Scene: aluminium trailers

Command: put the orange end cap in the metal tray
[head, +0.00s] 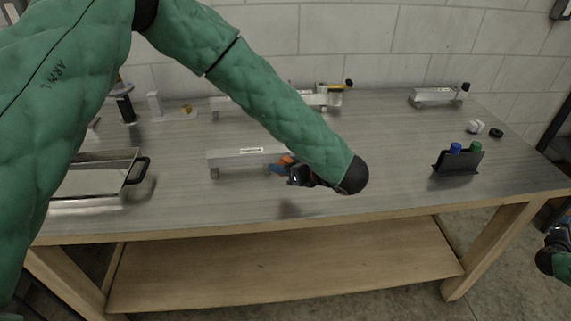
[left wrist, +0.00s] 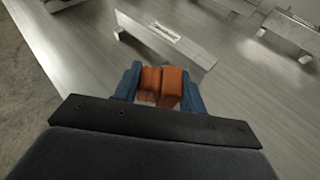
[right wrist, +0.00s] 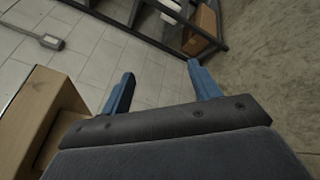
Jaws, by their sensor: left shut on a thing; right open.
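The orange end cap (left wrist: 172,84) is between the blue fingers of my left gripper (left wrist: 160,88), which is shut on it. In the head view, my left gripper (head: 282,167) holds the end cap (head: 286,160) at the front of an aluminium trailer (head: 235,158), near the middle of the bench. I cannot tell whether the cap touches the trailer. The metal tray (head: 95,178) with black handles stands at the left of the bench, partly hidden by my left arm. My right gripper (right wrist: 160,85) is open and empty, off the bench's right side.
More aluminium trailers stand at the back of the bench, one at the back right (head: 435,97). A black holder (head: 458,163) with a blue and a green item stands at the right. The bench front between tray and holder is clear.

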